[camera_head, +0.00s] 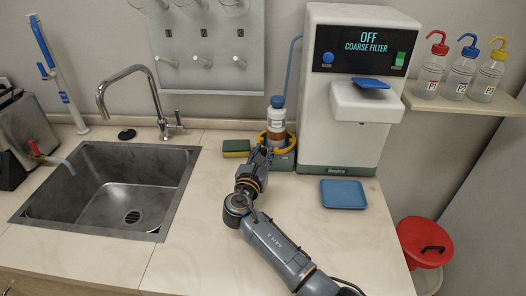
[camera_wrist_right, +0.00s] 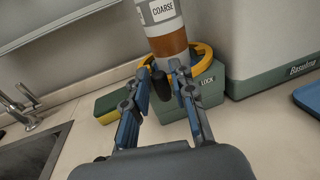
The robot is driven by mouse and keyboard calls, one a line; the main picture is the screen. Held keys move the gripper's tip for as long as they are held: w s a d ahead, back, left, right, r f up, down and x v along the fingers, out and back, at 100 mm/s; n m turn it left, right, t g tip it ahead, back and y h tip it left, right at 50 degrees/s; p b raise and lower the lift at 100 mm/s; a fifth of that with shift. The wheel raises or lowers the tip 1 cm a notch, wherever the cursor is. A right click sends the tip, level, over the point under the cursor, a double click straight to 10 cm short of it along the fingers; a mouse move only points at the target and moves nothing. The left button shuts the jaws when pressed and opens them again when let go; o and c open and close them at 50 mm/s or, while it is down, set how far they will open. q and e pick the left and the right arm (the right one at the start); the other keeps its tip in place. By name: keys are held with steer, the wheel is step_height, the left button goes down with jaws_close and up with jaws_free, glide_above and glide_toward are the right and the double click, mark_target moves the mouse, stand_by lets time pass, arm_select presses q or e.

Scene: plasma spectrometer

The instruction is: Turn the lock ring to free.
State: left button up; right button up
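The yellow lock ring (camera_head: 292,144) circles the foot of the filter bottle (camera_head: 277,117), on a green base (camera_head: 285,163) beside the white machine. In the right wrist view the ring (camera_wrist_right: 205,56) shows behind the fingers, and the base (camera_wrist_right: 212,88) reads LOCK. The bottle (camera_wrist_right: 168,44) reads COARSE and has a brown band. My right gripper (camera_head: 262,146) is at the front left of the ring. In its wrist view the gripper (camera_wrist_right: 162,80) is open, with a dark upright knob (camera_wrist_right: 160,88) between its fingers. I cannot tell whether they touch it. My left gripper is out of view.
The white machine (camera_head: 350,60) shows OFF, COARSE FILTER. A blue tray (camera_head: 343,194) lies in front of it. A green and yellow sponge (camera_head: 236,148) lies left of the base. The sink (camera_head: 120,190) is at the left. The front counter is mostly clear.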

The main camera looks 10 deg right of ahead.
steer(key=v, duration=1.1)
steer(key=shift+a, duration=0.3)
steer(key=shift+s, duration=0.1)
